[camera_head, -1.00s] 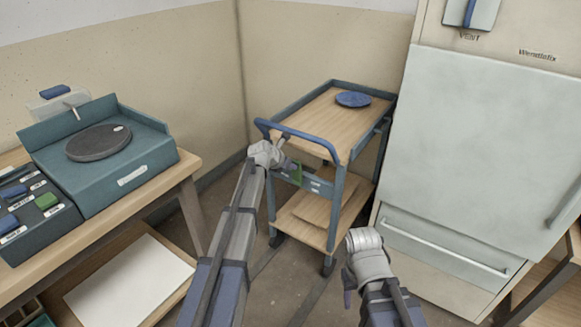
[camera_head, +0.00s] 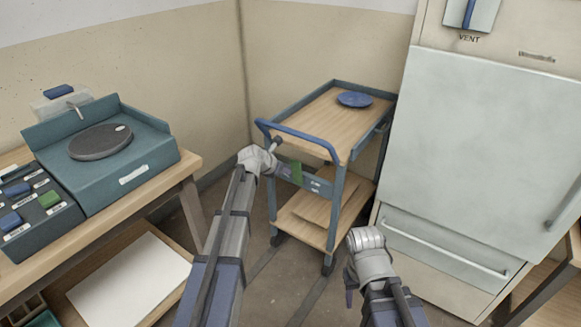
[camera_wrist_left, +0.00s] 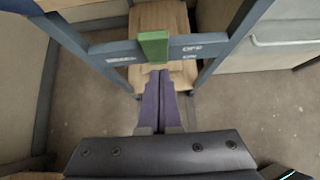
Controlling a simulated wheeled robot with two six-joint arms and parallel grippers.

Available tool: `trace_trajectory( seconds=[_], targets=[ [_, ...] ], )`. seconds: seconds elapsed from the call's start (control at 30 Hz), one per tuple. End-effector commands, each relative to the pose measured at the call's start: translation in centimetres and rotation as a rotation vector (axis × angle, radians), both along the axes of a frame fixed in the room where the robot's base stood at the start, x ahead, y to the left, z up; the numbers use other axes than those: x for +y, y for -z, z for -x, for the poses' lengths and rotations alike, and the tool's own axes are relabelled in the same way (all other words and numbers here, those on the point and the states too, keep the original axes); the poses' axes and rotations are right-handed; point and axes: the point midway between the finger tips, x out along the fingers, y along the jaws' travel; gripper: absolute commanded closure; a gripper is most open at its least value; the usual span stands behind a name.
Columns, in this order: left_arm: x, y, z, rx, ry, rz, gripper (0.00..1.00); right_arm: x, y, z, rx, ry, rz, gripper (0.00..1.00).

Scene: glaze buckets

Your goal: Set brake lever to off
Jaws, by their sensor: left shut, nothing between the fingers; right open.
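The green brake lever (camera_head: 297,172) is on the front crossbar of the cart (camera_head: 325,186), below the blue push handle. In the left wrist view the lever (camera_wrist_left: 153,47) is a green block standing roughly upright between a blurred label on its left and a label that seems to read OFF on its right. My left gripper (camera_head: 287,171) is shut and empty, just in front of the lever. In the left wrist view its purple fingertips (camera_wrist_left: 160,71) lie just below the block; I cannot tell whether they touch. My right gripper (camera_head: 349,298) is open, low in front of the cart.
A blue plate (camera_head: 355,99) lies on the cart's top shelf. A large pale cabinet (camera_head: 480,150) stands close on the right. On the left, a workbench (camera_head: 182,173) carries a teal turntable unit (camera_head: 147,158) and a switch box (camera_head: 40,228). Floor is free before the cart.

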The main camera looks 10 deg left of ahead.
Motion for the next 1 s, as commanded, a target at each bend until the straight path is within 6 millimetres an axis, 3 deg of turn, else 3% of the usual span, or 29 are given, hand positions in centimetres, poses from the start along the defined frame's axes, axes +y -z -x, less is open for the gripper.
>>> trace_trajectory(
  seconds=[0.03,0.43,0.83,0.93,1.0],
  targets=[
    [0.2,-1.8,0.5,0.001,-0.001,0.0,1.0,0.0,-1.9,0.0,0.0,0.0,0.0,0.5],
    [1.1,-7.2,3.0,0.003,-0.001,-0.002,1.0,0.0,-7.3,0.0,0.0,0.0,0.0,0.5],
    [1.1,-7.5,3.5,0.003,0.01,-0.009,1.0,0.0,-7.6,0.0,0.0,0.0,0.0,0.5],
    [-0.6,-7.1,4.6,0.007,0.096,-0.075,1.0,0.0,-7.6,0.0,0.0,0.0,0.0,0.5],
    [-2.7,-6.4,6.2,0.011,0.224,-0.174,1.0,0.0,-7.6,0.0,0.0,0.0,0.0,0.5]
  ],
)
